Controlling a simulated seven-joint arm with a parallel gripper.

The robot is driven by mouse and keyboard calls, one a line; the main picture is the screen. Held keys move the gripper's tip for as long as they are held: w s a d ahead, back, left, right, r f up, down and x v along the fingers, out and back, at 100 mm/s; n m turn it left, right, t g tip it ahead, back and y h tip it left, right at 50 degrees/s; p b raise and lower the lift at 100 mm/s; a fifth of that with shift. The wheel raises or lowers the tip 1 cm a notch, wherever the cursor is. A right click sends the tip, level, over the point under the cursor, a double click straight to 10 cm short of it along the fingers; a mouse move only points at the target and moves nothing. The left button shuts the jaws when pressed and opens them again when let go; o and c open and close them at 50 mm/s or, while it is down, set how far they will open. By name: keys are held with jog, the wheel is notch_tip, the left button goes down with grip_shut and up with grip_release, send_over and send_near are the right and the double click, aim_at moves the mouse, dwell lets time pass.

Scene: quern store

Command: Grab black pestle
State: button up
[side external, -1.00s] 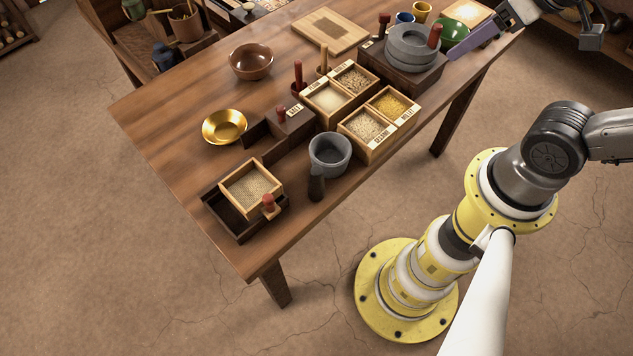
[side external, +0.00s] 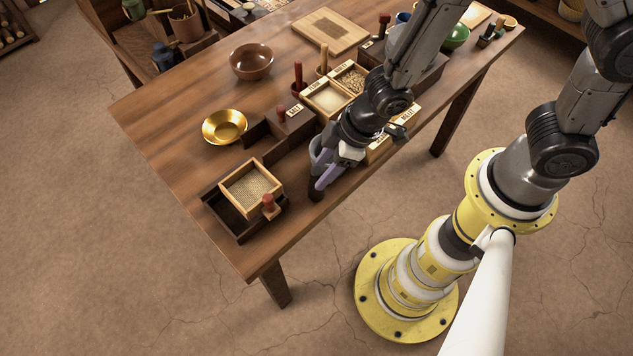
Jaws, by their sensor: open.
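The black pestle (side external: 315,194) stands upright near the table's front edge, beside the grey stone mortar (side external: 314,148). Only its lower part shows below my gripper. My gripper and wrist cover most of the mortar.
A wooden sieve (side external: 251,186) with a red-knobbed piece sits in a dark tray (side external: 222,212) on the left. A brass bowl (side external: 224,127) and a brown bowl (side external: 251,62) stand behind. Labelled grain boxes (side external: 325,100) lie behind my wrist. The table's front-left corner is clear.

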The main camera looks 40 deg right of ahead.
aim_at(311, 184)
jog(key=shift+x, duration=3.5)
jog(key=shift+c, duration=0.3)
grip_shut()
